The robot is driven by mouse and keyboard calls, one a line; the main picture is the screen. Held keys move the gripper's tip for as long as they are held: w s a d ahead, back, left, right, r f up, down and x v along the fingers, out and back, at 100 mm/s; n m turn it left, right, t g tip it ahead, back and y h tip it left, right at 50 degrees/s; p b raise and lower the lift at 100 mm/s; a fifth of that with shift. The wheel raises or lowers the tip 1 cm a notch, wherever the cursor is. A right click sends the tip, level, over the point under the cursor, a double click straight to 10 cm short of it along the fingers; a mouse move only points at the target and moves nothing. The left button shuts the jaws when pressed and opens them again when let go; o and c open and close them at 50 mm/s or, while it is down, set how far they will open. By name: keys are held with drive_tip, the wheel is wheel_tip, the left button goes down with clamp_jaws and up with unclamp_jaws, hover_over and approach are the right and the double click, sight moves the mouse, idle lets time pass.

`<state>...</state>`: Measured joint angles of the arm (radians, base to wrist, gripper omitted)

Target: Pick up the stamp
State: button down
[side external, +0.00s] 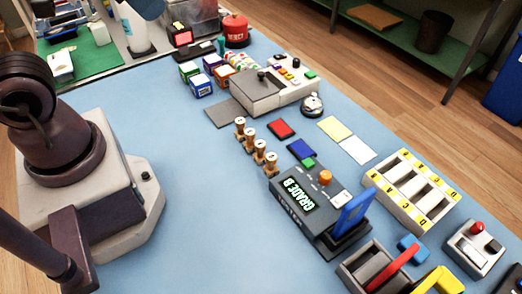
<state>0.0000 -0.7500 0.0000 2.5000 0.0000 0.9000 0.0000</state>
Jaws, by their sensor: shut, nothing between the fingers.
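Several small stamps with wooden handles stand upright in a slanting row at the middle of the blue table: one at the far end (240,127), another (249,136), another (259,151), and the nearest stamp (271,164) close to the grey device. I cannot tell them apart by their markings at this size. No gripper touches the stamps. My gripper is not in this view; only my base and arm links show at the left.
A red pad (281,128) and a blue pad (301,149) lie right of the stamps. The grey "GRADE B" device (293,199) stands in front, and a grey machine (258,93) behind. A slotted tray (411,190) is at the right. The table (190,170) left of the stamps is clear.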

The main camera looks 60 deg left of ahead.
drive_tip(key=c, duration=0.8)
unclamp_jaws()
drive_tip(key=n+g, duration=0.5)
drive_tip(key=n, duration=1.5)
hover_over(260, 143)
wheel_tip(260, 143, down, 20)
drive_tip(key=f, duration=0.7)
drive_tip(key=shift+s+d+f, duration=0.2)
drive_tip(key=shift+s+d, duration=0.05)
drive_tip(key=shift+d, duration=0.1)
drive_tip(key=shift+w+a+f, duration=0.15)
drive_tip(key=shift+f, duration=1.15)
drive_tip(key=shift+w+a+f, duration=0.1)
drive_tip(key=shift+a+f, duration=0.05)
drive_tip(key=shift+f, duration=1.1)
